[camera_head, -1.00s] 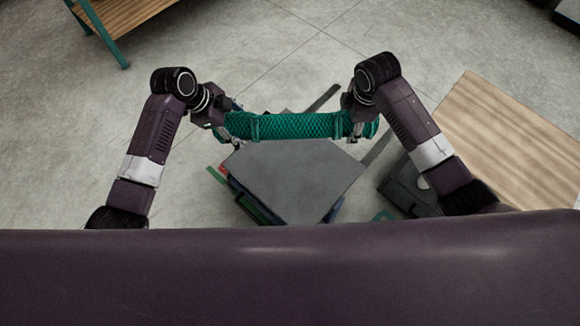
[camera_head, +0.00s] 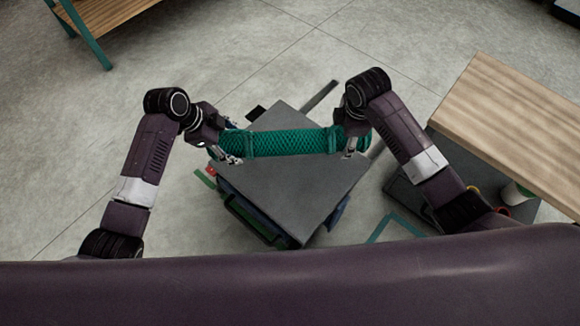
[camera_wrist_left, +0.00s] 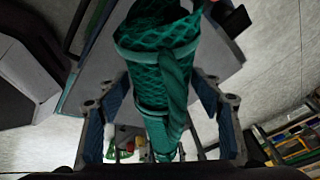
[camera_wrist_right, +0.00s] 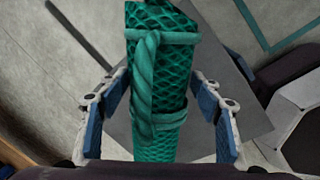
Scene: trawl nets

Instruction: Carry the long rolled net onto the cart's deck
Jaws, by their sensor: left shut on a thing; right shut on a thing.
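The long rolled net (camera_head: 292,142) is a green mesh roll tied with green bands. In the head view it lies crosswise over the grey deck of the cart (camera_head: 275,190), towards the deck's far part. My left gripper (camera_head: 230,150) is shut on its left end, and my right gripper (camera_head: 354,143) is shut on its right end. In the left wrist view the net (camera_wrist_left: 160,75) runs between the blue-padded fingers, and likewise in the right wrist view (camera_wrist_right: 160,70). I cannot tell whether the net touches the deck or hangs just above it.
A wooden-topped table (camera_head: 515,120) stands close on the right, near my right arm. A wooden shelf with teal legs (camera_head: 105,12) is at the upper left. A teal frame (camera_head: 400,220) shows on the floor at lower right.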

